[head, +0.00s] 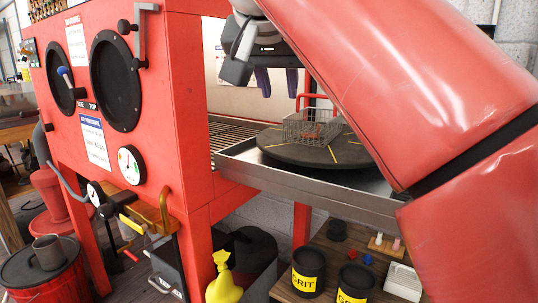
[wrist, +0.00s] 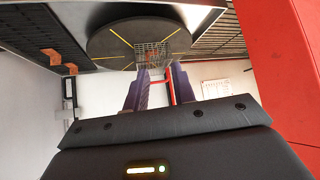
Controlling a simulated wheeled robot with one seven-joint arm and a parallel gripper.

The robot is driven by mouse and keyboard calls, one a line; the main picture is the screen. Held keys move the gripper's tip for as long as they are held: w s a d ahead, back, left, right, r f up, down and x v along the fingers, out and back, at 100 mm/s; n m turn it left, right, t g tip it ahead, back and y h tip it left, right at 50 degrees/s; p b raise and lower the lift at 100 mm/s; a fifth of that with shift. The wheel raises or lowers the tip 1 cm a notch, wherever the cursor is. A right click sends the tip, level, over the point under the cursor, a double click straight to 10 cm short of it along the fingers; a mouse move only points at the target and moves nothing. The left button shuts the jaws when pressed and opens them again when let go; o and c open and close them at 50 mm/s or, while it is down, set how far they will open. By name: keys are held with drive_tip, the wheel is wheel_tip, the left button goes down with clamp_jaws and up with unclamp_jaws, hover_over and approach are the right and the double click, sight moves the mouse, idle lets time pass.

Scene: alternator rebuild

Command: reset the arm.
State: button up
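My gripper (head: 277,82) hangs above the turntable at the open side of the red cabinet, pointing down. Its two purple fingers are apart, with nothing seen held between them. The wrist view shows the same open fingers (wrist: 161,88), with a red handle partly between them in the picture. A wire basket (head: 312,128) with a red handle (head: 312,97) stands on the dark round turntable (head: 290,153), below and right of my gripper. Something orange-red lies in the basket; its shape is unclear. The basket also shows beyond the fingertips in the wrist view (wrist: 153,54).
The red cabinet (head: 190,110) stands close at left, with round ports and a gauge. The turntable sits on a metal tray (head: 310,184) that juts from the cabinet. Below are grit cans (head: 308,270) and a yellow spray bottle (head: 224,283). Grated floor (head: 228,137) lies inside the cabinet.

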drive_tip(key=s+d+f+g, duration=0.1)
drive_tip(key=s+d+f, duration=0.3)
drive_tip(key=f, duration=0.8)
drive_tip(key=s+d+f+n+g+y, duration=0.1)
drive_tip(key=s+d+f, duration=0.4)
drive_tip(key=f, duration=0.8)
drive_tip(key=s+d+f+n+g, duration=0.1)
drive_tip(key=s+d+f, duration=0.4)
drive_tip(key=f, duration=0.8)
drive_tip(key=shift+s+f+y, duration=0.15)
drive_tip(key=shift+s+y, duration=0.25)
drive_tip(key=shift+s, duration=0.2)
